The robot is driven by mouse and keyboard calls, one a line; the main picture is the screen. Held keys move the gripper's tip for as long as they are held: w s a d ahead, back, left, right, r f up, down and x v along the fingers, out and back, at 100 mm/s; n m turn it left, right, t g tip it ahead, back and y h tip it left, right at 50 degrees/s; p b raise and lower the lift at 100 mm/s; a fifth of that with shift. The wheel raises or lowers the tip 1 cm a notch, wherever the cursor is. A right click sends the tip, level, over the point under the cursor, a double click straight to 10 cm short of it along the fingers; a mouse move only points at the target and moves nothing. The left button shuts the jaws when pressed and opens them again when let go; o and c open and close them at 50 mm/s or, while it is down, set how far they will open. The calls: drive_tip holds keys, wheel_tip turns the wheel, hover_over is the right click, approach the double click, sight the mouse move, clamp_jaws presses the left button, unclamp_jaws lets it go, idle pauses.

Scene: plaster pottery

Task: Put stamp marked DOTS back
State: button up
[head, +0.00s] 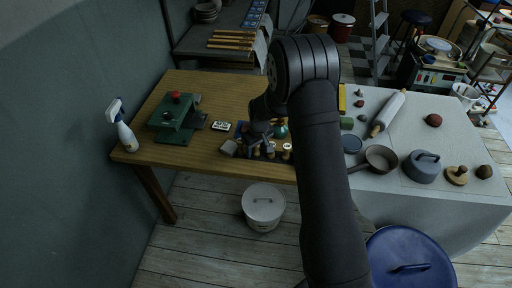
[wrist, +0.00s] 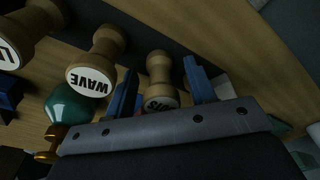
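Small gaps seem to show between the stamp and the fingers. A wooden stamp marked WAVE (wrist: 90,78) stands left of the fingers. Another stamp (wrist: 10,52), its label cut off, is at the left edge.
A green rounded object (wrist: 70,108) is close to the left finger. A beige block (head: 228,148) and a white marked card (head: 221,126) lie left of the holder. A green press (head: 176,118) and spray bottle (head: 123,132) stand further left. A pan (head: 381,158) is right.

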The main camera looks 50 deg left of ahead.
wheel_tip(320, 180, up, 12)
drive_tip(key=d, duration=0.1)
drive_tip(key=shift+d+r, duration=0.15)
drive_tip(key=shift+d, duration=0.1)
idle(0.5)
drive_tip(key=f, duration=0.4)
drive_tip(key=a+f, duration=0.1)
drive_tip(key=f, duration=0.7)
drive_tip(key=shift+a+f, duration=0.1)
drive_tip(key=shift+a, duration=0.15)
wheel_tip(320, 180, up, 2)
drive_tip(key=shift+r, duration=0.95)
